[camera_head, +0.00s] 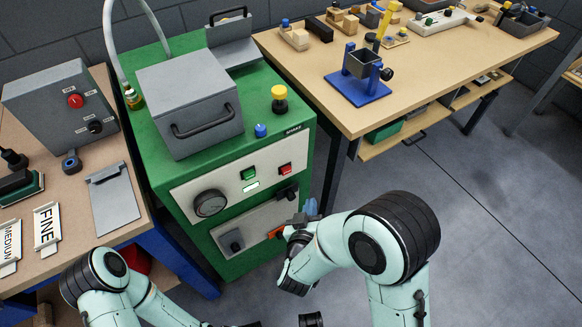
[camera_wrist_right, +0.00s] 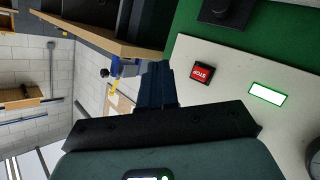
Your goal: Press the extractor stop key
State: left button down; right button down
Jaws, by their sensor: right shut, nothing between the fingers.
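A red key (camera_head: 285,168) sits on the pale upper front panel of the green machine (camera_head: 290,142). In the right wrist view the red key (camera_wrist_right: 202,74) reads STOP. A green key (camera_head: 248,173) and a lit white window (camera_head: 251,187) are to its left in the head view. My right gripper (camera_head: 308,210) is below and slightly right of the red key in the head view, apart from it. In the wrist view its dark fingers (camera_wrist_right: 155,85) are shut and empty, beside the key. My left arm is at the bottom left; its gripper is not clearly in view.
A round gauge (camera_head: 210,203) and a lower panel with dark knobs (camera_head: 231,241) are on the machine front. A grey box with a red button (camera_head: 75,101) stands on the left bench. A wooden table (camera_head: 430,75) stands at the right. The floor at right is clear.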

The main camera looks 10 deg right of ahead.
aim_at(285, 169)
jog(key=shift+s, duration=0.1)
jog(key=shift+a, duration=0.1)
jog(key=w+a, duration=0.3)
jog(key=w, duration=0.5)
jog(key=shift+w, duration=0.15)
dwell(0.4)
dwell(1.7)
jog(key=shift+w+a+p, duration=0.1)
jog(key=shift+w+p, duration=0.25)
jog(key=shift+w, duration=0.1)
jog(key=shift+w+a, duration=0.15)
jog(key=shift+w, duration=0.3)
dwell(0.6)
jog(key=shift+s, duration=0.1)
jog(key=shift+s+d+p, duration=0.3)
jog(key=shift+s, duration=0.5)
